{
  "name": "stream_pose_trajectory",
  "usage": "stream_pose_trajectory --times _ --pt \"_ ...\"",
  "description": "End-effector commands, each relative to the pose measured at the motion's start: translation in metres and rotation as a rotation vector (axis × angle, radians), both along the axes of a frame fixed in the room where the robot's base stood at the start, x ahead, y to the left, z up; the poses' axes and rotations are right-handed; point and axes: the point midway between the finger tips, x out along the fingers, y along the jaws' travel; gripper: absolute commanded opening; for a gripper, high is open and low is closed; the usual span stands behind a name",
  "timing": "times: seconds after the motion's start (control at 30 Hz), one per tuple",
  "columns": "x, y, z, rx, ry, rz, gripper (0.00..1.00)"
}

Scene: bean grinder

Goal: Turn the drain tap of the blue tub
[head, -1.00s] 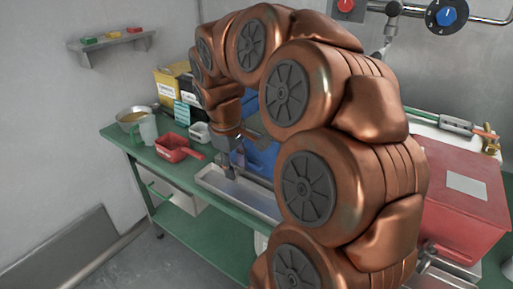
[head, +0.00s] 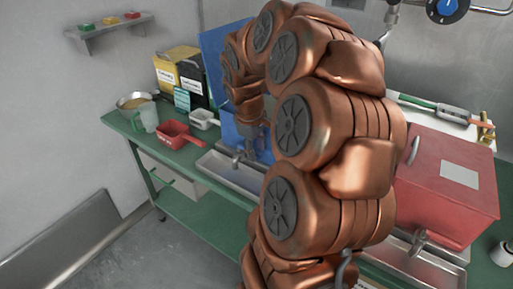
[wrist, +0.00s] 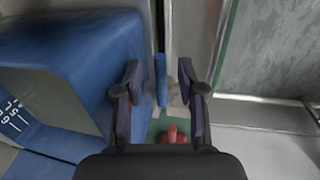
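The blue tub (head: 229,132) stands behind a metal tray on the green bench, partly hidden by my arm. A small metal tap (head: 237,158) shows at its front, over the tray. In the wrist view the tub (wrist: 85,55) fills the left side. My gripper (wrist: 161,95) is open, its two dark fingers apart. A narrow blue bar (wrist: 160,78) shows in the gap between them; I cannot tell whether it is the tap's handle or how far off it is. In the head view the fingertips are hidden by my arm.
The metal tray (head: 215,170) lies in front of the tub. A red box (head: 450,185) with its own tap (head: 418,242) stands at the right. A red scoop (head: 175,134), a white container (head: 203,118) and a jug (head: 146,117) stand at the left.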

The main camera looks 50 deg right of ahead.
Motion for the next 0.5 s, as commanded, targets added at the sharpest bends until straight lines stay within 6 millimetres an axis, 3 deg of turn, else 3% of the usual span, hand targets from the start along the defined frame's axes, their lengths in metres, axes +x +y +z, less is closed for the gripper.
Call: stream_pose_trajectory --times 0.3,0.5 --pt "0.0 -0.0011 -0.0054 0.0 0.0 -0.001 0.39" --pt "0.0 -0.001 -0.0053 0.0 0.0 0.0 0.19"
